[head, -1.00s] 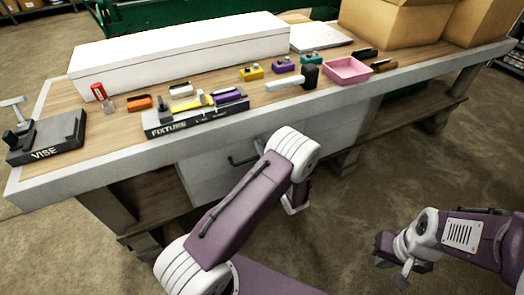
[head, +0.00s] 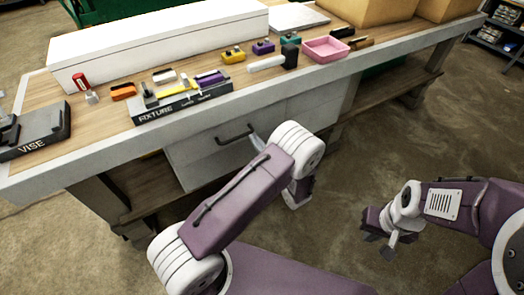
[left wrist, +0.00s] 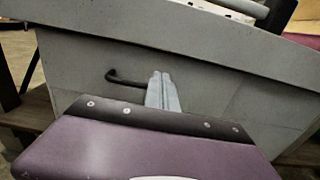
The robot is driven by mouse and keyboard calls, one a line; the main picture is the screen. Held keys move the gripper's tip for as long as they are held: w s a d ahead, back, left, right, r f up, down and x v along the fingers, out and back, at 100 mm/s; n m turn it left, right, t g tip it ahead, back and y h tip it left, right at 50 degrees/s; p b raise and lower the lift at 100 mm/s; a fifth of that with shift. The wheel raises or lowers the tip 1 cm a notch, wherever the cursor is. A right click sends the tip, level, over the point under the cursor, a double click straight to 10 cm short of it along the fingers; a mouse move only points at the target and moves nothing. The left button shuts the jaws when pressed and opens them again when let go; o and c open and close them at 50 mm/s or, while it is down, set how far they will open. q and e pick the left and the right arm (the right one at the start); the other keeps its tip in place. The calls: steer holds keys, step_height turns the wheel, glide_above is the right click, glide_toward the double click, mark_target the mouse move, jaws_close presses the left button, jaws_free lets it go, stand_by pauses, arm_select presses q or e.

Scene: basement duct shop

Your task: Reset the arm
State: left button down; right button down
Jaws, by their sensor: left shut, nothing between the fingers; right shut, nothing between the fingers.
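My left arm reaches toward the front of the workbench. Its gripper (head: 257,141) is mostly hidden behind my own arm in the head view; only a pale tip shows by the drawer handle (head: 234,133). In the left wrist view the two grey fingers (left wrist: 163,92) are together with nothing between them. They appear just right of the black handle (left wrist: 126,79), in front of the grey drawer front; I cannot tell whether they touch it. My right gripper (head: 378,232) is shut and empty, low over the bare floor at the right, clear of the bench.
The workbench (head: 110,149) carries a vise (head: 36,131), a fixture block (head: 180,107), a pink tray (head: 327,49), a long white box (head: 160,45), cardboard boxes (head: 368,10) and several small coloured parts. Open floor (head: 430,130) lies right of the bench.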

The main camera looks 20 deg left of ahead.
arm_select(q)
steer(key=v, duration=0.4)
steer(key=shift+s+d+f, duration=0.2)
steer(key=shift+d+f, duration=0.1)
steer(key=shift+a, duration=0.1)
